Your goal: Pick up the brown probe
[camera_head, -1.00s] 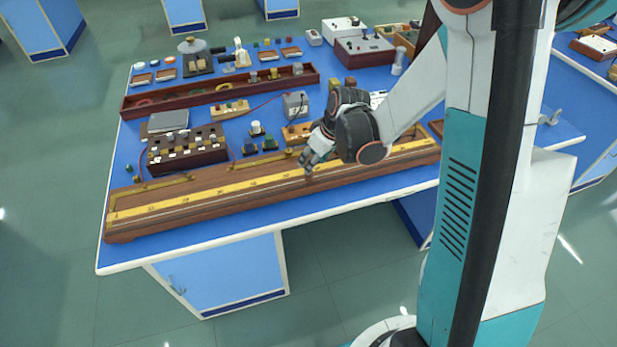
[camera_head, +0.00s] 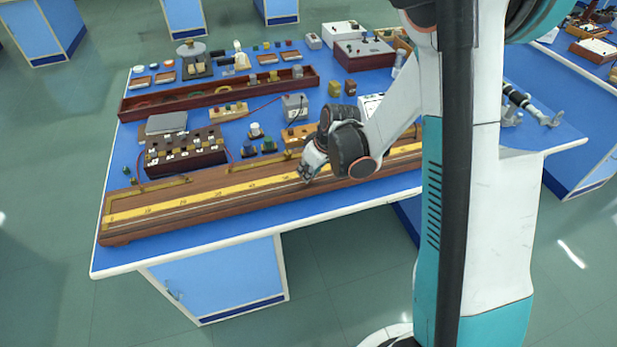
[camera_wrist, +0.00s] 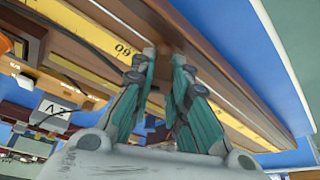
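My gripper (camera_head: 306,174) is low over the front of the long wooden bridge board (camera_head: 118,232) with its yellow scale. In the wrist view my two fingers (camera_wrist: 165,60) stand apart with a narrow gap. A small brown piece (camera_wrist: 163,72), which looks like the brown probe, shows in this gap, against the brown wood. I cannot tell whether the fingers touch it. In the head view my gripper hides the probe.
A long wooden tray (camera_head: 220,96) lies behind the board. A dark plug box (camera_head: 185,153), a grey meter (camera_head: 294,106) and small blocks stand between them. The blue bench top (camera_head: 215,227) is clear in front of the board.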

